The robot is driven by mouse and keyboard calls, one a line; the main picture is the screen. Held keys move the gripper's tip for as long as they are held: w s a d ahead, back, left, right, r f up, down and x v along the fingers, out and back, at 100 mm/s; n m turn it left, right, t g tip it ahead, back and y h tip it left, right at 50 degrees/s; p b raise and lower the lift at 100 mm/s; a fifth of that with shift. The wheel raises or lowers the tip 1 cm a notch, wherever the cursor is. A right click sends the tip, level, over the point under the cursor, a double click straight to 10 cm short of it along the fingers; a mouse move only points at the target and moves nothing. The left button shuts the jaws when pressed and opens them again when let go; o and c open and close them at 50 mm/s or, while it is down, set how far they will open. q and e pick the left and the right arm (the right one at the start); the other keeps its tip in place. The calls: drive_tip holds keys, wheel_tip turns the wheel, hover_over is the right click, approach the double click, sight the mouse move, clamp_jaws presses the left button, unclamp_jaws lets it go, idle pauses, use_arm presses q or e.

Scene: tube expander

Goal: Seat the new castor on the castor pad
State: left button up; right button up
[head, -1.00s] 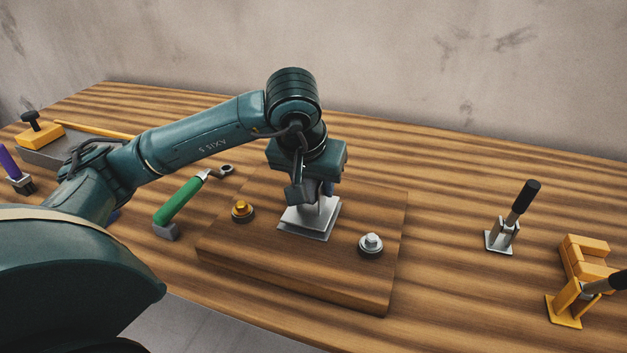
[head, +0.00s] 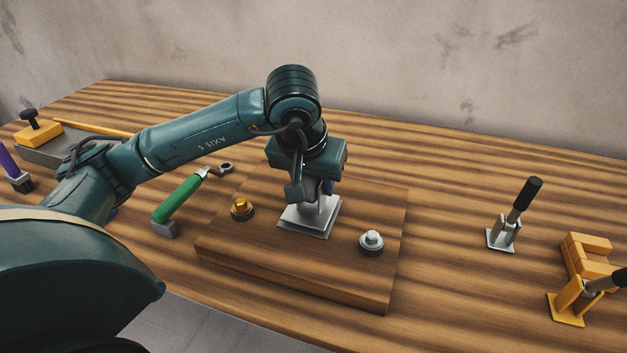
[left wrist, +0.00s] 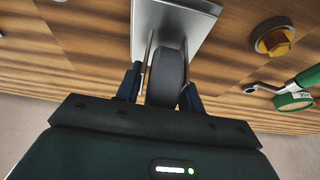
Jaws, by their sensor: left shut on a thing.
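My left gripper (head: 312,192) is shut on a castor and points down over the wooden board. In the left wrist view the castor's dark wheel (left wrist: 167,75) sits between the blue fingers of the left gripper (left wrist: 163,85), with its metal fork and flat silver plate (left wrist: 185,14) beyond. In the head view the silver plate (head: 303,221) is low over the middle of the board, wheel side up. I cannot tell the castor plate from the pad beneath it, or whether they touch. The gripper hides most of the wheel. My right gripper is not in view.
The wooden board (head: 300,270) carries a gold bolt (head: 242,207) left of the castor and a silver bolt (head: 371,241) right. A green-handled wrench (head: 178,199) lies left of the board. A grey clamp (head: 500,236) and yellow clamp (head: 566,308) stand right, with bare table between.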

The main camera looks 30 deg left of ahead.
use_arm(q)
drive_tip(key=shift+f+b, duration=0.45)
drive_tip(key=shift+b, duration=0.3)
idle(0.9)
drive_tip(key=o, duration=1.3)
drive_tip(key=o, duration=0.8)
